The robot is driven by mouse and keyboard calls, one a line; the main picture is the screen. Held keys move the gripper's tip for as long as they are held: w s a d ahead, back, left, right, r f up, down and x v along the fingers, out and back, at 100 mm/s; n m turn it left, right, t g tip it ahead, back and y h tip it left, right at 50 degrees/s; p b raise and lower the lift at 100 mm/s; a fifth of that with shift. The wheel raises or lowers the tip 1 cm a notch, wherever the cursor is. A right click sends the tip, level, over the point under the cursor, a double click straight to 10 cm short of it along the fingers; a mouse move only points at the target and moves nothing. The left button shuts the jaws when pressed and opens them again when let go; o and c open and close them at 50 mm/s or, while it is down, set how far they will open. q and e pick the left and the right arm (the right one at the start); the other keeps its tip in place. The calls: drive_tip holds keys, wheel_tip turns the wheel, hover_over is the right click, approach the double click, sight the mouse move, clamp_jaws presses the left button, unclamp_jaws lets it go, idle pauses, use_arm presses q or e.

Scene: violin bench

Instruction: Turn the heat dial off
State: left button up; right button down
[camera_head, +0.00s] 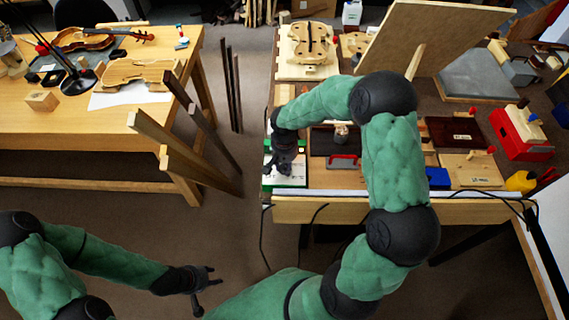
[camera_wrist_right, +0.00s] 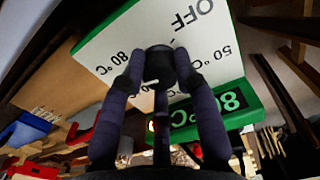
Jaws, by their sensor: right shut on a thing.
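The heat dial (camera_wrist_right: 160,62) is a black knob on a white panel (camera_wrist_right: 110,45) marked OFF, 50 °C and 80 °C. A green box (camera_wrist_right: 222,108) along the panel's edge has a display reading 80 °C. In the head view, the panel (camera_head: 292,181) sits at the bench's left front, with the dial hidden under my right gripper (camera_head: 279,168). In the wrist view, that gripper's fingers (camera_wrist_right: 160,75) are closed around the dial. I cannot tell where the dial points. My left gripper (camera_head: 207,283) is open and empty, low over the floor, away from the bench.
A red-handled tool (camera_head: 343,161), a blue box (camera_head: 438,178) and a red box (camera_head: 520,132) lie to the right on the bench. A violin body (camera_head: 310,42) lies behind. A wooden table (camera_head: 150,45) stands left. Floor lies between the two.

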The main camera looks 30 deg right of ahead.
drive_tip(key=n+p, duration=0.1)
drive_tip(key=n, duration=0.3)
drive_tip(key=shift+n+p, duration=0.3)
drive_tip(key=shift+p, duration=0.05)
drive_tip(key=n+p, duration=0.1)
drive_tip(key=n, duration=0.2)
drive_tip(key=shift+n, duration=0.4)
drive_tip(key=n+p, duration=0.2)
drive_tip(key=n, duration=0.2)
drive_tip(key=shift+s+p, duration=0.1)
drive_tip(key=shift+p, duration=0.25)
drive_tip(key=n+p, duration=0.2)
drive_tip(key=n, duration=0.2)
drive_tip(key=shift+r, duration=0.1)
drive_tip(key=n+p, duration=0.2)
drive_tip(key=n, duration=0.1)
drive_tip(key=shift+n, duration=0.4)
drive_tip(key=n+p, duration=0.2)
drive_tip(key=n, duration=0.2)
drive_tip(key=shift+p, duration=0.35)
drive_tip(key=n+p, duration=0.2)
drive_tip(key=n, duration=0.2)
drive_tip(key=shift+n+p, duration=0.3)
drive_tip(key=shift+n, duration=0.1)
drive_tip(key=shift+n+p, duration=0.9)
drive_tip(key=shift+n, duration=0.7)
